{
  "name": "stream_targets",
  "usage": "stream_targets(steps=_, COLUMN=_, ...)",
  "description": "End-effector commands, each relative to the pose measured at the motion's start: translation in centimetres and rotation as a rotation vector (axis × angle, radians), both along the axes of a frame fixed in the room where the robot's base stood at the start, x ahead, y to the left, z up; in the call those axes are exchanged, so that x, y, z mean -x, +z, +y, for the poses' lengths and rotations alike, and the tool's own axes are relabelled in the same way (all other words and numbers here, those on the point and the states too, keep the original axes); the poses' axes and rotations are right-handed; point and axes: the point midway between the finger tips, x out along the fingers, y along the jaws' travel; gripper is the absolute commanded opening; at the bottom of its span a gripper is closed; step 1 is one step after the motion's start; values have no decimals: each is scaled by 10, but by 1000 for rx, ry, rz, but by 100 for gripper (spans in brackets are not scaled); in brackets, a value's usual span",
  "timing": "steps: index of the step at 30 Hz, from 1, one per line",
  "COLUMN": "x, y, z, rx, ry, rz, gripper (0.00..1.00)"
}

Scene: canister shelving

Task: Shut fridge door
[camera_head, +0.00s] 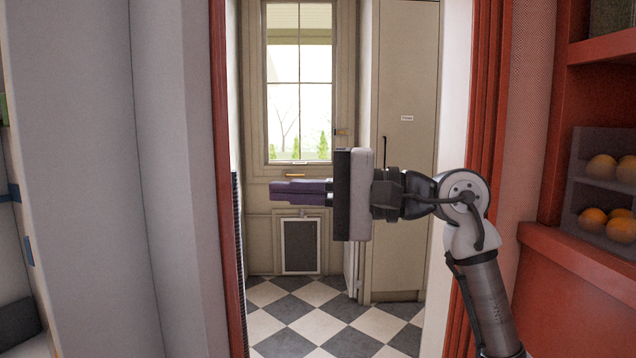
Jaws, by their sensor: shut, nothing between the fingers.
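A tall pale grey panel (85,180) fills the left side; it looks like part of the fridge or its door, but I cannot tell which. At the far left edge, a strip with blue marks (15,192) and a dark box-like thing (18,322) shows beside the panel, possibly the fridge's inside. No handle or hinge of the fridge is visible. My gripper (274,192) has purple fingers that are shut and empty. It points left in mid-air, in front of the doorway, to the right of the panel and apart from it in the picture.
A red-framed doorway (219,180) opens onto a room with a checkered floor (325,320), a glazed door (300,90) and a beige cupboard (408,150). Red shelving (572,255) with a grey crate (577,160) of oranges stands at the right.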

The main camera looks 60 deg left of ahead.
Motion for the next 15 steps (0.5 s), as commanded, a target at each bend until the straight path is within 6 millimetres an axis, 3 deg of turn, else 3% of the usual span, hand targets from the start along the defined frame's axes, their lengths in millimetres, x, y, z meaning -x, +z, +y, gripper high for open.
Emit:
stream_targets(steps=5, x=32, y=3, z=24, rx=1, ry=5, rz=1, gripper=0)
stream_targets(steps=15, x=60, y=1, z=2, rx=0, ry=1, rz=2, gripper=0)
